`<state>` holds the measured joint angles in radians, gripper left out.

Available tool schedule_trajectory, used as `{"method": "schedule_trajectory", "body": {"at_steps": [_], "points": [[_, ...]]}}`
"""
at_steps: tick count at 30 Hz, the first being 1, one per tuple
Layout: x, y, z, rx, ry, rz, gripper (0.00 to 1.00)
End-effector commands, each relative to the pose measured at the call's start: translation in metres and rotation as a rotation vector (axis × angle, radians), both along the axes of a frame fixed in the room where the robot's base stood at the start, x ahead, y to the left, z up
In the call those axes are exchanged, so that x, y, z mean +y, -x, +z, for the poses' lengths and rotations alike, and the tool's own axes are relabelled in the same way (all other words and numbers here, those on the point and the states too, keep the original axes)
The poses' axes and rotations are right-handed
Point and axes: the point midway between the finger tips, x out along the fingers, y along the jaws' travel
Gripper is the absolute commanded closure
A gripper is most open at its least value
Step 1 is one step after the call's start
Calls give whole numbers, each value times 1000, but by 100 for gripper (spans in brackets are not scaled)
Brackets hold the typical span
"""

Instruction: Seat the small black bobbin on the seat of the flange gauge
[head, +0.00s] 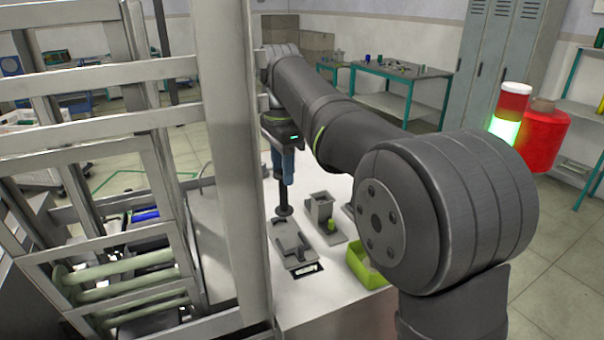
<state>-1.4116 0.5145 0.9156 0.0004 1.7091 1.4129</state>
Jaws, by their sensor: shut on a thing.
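My gripper (283,180) points down over the white table, left of centre in the head view. It is shut on the small black bobbin (284,211), which hangs upright below it with its dark round flange lowest. Below and slightly right of the bobbin lies a low grey fixture (288,238) with a dark-and-white label at its near end. Right of it stands a taller grey block (321,207) with a square top and a small yellow-green piece by it. I cannot tell for sure which is the flange gauge; its seat is not clear.
A lime-green bin (362,262) stands at the table's right, partly hidden by my arm. A grey metal frame (232,150) rises close on the left and hides part of the table (335,290). A red-and-green signal light (510,113) stands behind my arm at right.

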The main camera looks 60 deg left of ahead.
Motion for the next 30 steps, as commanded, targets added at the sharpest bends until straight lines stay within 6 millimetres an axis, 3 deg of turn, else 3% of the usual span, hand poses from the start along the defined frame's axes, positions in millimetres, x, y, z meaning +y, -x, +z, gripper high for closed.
{"method": "schedule_trajectory", "body": {"at_steps": [18, 30], "points": [[3, 1, -44, -1, -2, -1, 74], [3, 1, -48, -2, -2, -1, 74]]}}
